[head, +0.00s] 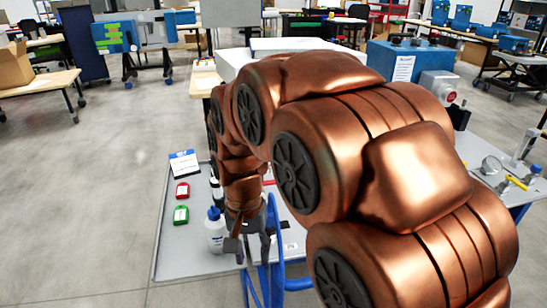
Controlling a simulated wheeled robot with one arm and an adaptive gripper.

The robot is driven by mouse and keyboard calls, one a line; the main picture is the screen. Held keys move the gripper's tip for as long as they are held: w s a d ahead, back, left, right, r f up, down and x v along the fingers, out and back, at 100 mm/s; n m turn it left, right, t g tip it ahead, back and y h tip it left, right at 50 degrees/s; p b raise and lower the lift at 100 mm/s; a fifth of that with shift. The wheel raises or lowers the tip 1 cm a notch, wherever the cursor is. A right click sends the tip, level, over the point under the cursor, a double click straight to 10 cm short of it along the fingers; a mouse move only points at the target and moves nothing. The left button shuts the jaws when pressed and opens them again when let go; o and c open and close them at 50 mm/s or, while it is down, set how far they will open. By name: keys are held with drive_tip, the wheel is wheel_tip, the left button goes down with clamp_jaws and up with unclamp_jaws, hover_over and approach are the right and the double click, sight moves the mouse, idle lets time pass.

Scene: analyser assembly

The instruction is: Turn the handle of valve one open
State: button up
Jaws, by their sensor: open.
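At the right edge of the head view, a yellow handle (516,183) lies beside a round gauge (491,165) on a table. It looks like a valve handle, but I cannot read any label or tell whether it is valve one. Its fittings are small, and my arm hides part of that table. My gripper (252,250) points down at the lower middle, open, with nothing visible between its fingers. It is far to the left of the yellow handle, over the front of a grey table, near a white bottle.
The grey table (180,250) holds the white bottle with a blue cap (215,232), a red item (182,190), a green item (181,215) and a small sign (185,163). A blue box (410,62) stands behind my arm. Open floor (90,200) lies to the left.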

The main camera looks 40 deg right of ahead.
drive_tip(key=w+d+r+m+p, duration=0.6)
drive_tip(key=w+d+r+p, duration=0.1)
drive_tip(key=w+r, duration=0.15)
drive_tip(key=r+m+t+p, duration=0.1)
drive_tip(key=m+t+p, duration=0.15)
drive_tip(key=m, duration=0.55)
hover_over(274, 181)
drive_tip(key=shift+r+g, duration=0.2)
drive_tip(key=shift+g, duration=0.25)
drive_tip(key=shift+f+p, duration=0.85)
drive_tip(key=shift+f, duration=2.95)
drive_tip(key=shift+w, duration=0.1)
clamp_jaws()
